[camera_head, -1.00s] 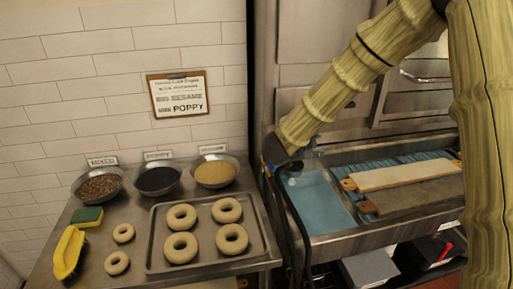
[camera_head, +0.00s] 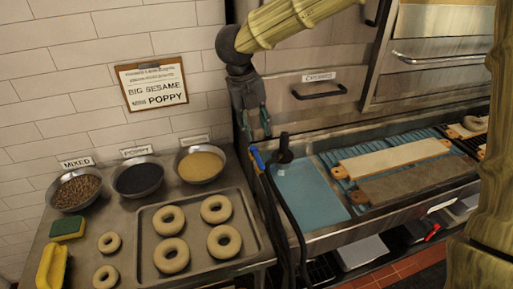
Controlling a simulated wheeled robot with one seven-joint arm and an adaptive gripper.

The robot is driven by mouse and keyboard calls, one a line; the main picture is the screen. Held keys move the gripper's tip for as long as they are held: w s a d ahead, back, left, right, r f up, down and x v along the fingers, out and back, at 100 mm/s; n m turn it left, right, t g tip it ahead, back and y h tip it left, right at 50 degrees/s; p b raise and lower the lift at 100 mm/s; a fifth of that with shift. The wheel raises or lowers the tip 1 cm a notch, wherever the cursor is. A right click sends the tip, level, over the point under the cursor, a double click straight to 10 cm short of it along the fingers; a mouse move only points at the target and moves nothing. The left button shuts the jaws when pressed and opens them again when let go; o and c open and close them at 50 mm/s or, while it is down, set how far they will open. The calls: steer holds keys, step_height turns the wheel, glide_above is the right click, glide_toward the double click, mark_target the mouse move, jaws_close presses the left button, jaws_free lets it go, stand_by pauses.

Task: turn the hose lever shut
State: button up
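The hose lever is the small blue handle (camera_head: 257,158) at the left rim of the water basin. A black hose (camera_head: 287,205) runs down from beside it along the basin's left side. A dark upright fitting (camera_head: 284,150) stands just right of the lever. My gripper (camera_head: 256,136) points down above the lever, its fingertips a short way over it in the picture. Its two fingers look apart with nothing between them. Whether the fingertips are directly over the lever or behind it is hard to tell.
The basin (camera_head: 305,195) holds blue water, with two boards (camera_head: 395,158) across its right part. Left of it, a tray (camera_head: 254,238) of bagels and several topping bowls (camera_head: 201,164) sit on the steel counter. A steel cabinet front with a handle (camera_head: 320,92) rises behind.

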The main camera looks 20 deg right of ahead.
mark_target(259, 157)
steer(key=f, duration=0.3)
steer(key=f+p, duration=0.1)
steer(key=f, duration=0.3)
steer(key=f+p, duration=0.1)
steer(key=f, duration=0.2)
steer(key=shift+w+d+f, duration=0.2)
steer(key=shift+d+f, duration=0.05)
steer(key=shift+d, duration=0.1)
jaws_close()
steer(key=shift+d, duration=0.2)
